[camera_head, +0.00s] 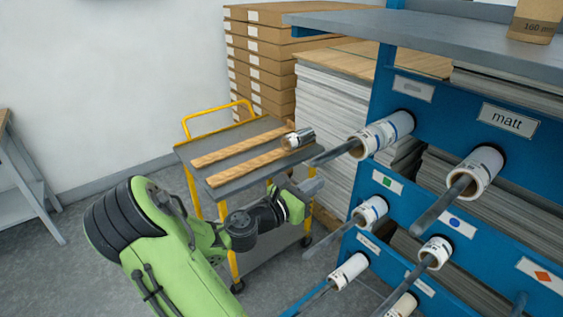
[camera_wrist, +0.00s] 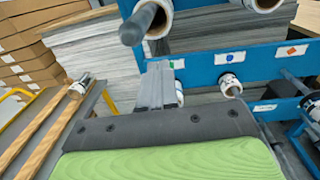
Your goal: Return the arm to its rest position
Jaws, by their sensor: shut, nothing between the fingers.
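My gripper (camera_head: 315,187) is at the end of my green arm, in front of the blue rack and at the right edge of the cart. It also shows in the wrist view (camera_wrist: 160,75), with its grey fingers together and nothing between them. In the head view my arm is bent, reaching from the lower left towards the right. The gripper looks apart from the rack and its rods, though the exact gap is hard to tell.
The blue rack (camera_head: 398,150) carries several white rolls on protruding grey rods, with a "matt" label (camera_head: 507,119). A yellow-framed cart (camera_head: 243,148) holds wooden rails and a silver roll (camera_head: 298,139). Stacked boxes (camera_head: 262,60) stand behind.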

